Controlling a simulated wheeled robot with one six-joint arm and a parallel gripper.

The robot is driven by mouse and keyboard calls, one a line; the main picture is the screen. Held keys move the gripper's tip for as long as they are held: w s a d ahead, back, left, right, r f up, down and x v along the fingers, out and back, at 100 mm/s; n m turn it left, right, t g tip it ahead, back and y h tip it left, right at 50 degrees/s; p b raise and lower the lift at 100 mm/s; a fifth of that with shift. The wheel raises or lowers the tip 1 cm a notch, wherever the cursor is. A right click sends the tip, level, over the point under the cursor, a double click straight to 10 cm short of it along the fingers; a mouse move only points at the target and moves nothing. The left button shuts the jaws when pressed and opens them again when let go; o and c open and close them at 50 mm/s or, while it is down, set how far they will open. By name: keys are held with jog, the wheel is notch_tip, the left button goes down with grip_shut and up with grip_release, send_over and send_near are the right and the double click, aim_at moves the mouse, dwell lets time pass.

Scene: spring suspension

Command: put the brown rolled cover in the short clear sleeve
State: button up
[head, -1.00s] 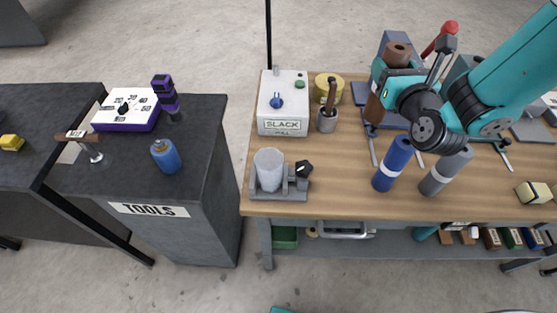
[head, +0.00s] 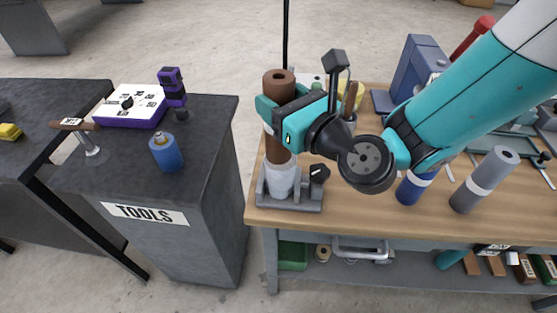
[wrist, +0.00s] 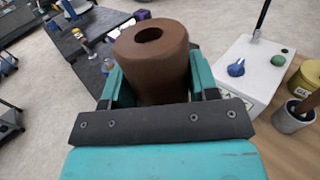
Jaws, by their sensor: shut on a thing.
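My gripper (head: 283,112) is shut on the brown rolled cover (head: 278,84), a brown tube with a hole in its top end. The cover stands upright over the short clear sleeve (head: 282,182), a translucent cup on a grey holder (head: 291,204) at the bench's front left corner. Its lower end lines up with the sleeve's mouth in the head view; how far it is inside I cannot tell. In the wrist view the cover (wrist: 152,60) fills the space between the jaws and the sleeve is hidden.
A blue roll (head: 415,184) and a grey roll (head: 484,180) stand to the right on the bench. The white box (wrist: 247,70) is beside the gripper in the wrist view. A dark tools cabinet (head: 210,200) stands left across a gap.

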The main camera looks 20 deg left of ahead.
notch_tip(320, 180, down, 10)
jog(key=b, duration=0.7)
jog(key=shift+f, duration=0.2)
jog(key=shift+r, duration=0.15)
jog(key=o, duration=1.1)
jog(key=shift+o, duration=0.2)
